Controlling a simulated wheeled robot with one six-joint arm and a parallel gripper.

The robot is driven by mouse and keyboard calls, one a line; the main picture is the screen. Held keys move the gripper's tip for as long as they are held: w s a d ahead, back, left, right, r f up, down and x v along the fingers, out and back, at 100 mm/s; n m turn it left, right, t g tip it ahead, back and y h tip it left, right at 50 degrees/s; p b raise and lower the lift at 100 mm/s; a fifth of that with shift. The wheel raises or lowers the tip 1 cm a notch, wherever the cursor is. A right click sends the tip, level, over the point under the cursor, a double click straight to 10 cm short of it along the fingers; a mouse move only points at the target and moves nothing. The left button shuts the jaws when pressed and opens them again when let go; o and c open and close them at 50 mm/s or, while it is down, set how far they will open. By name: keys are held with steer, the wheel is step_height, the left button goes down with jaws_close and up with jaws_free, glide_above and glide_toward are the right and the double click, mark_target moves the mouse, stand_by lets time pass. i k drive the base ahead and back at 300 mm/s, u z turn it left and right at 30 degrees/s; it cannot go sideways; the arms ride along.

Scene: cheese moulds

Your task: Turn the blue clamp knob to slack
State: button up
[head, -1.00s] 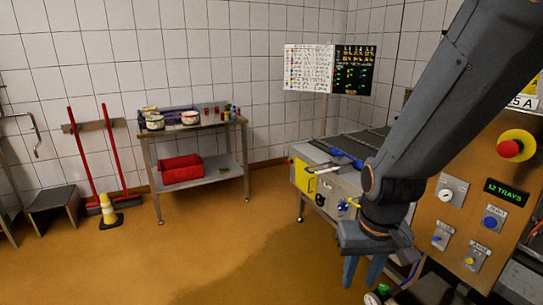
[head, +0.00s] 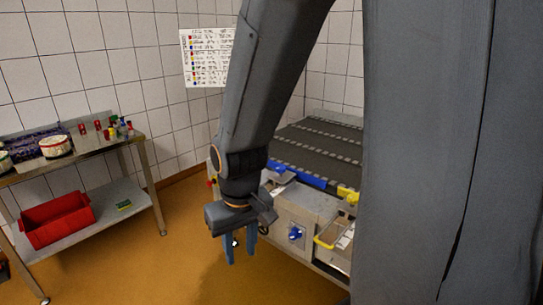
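A blue knob (head: 296,233) sits on a pale plate on the grey front of the conveyor; I cannot tell for certain that it is the clamp knob, nor read its setting. My gripper (head: 240,252) hangs pointing down in front of the conveyor, left of the blue knob and apart from it in the picture. Its two blue-grey fingers are spread, with nothing seen between them.
The conveyor (head: 318,150) has a dark belt, a blue bar (head: 298,174) and a yellow handle (head: 325,243). A steel table (head: 104,148) with pots and a red bin (head: 57,219) stands at left. My grey arm hides the right side. Orange floor between is clear.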

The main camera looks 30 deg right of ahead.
mark_target(281, 170)
steer(key=z, duration=0.3)
steer(key=i, duration=0.95)
steer(key=z, duration=0.6)
steer(key=i, duration=0.55)
steer(key=z, duration=0.3)
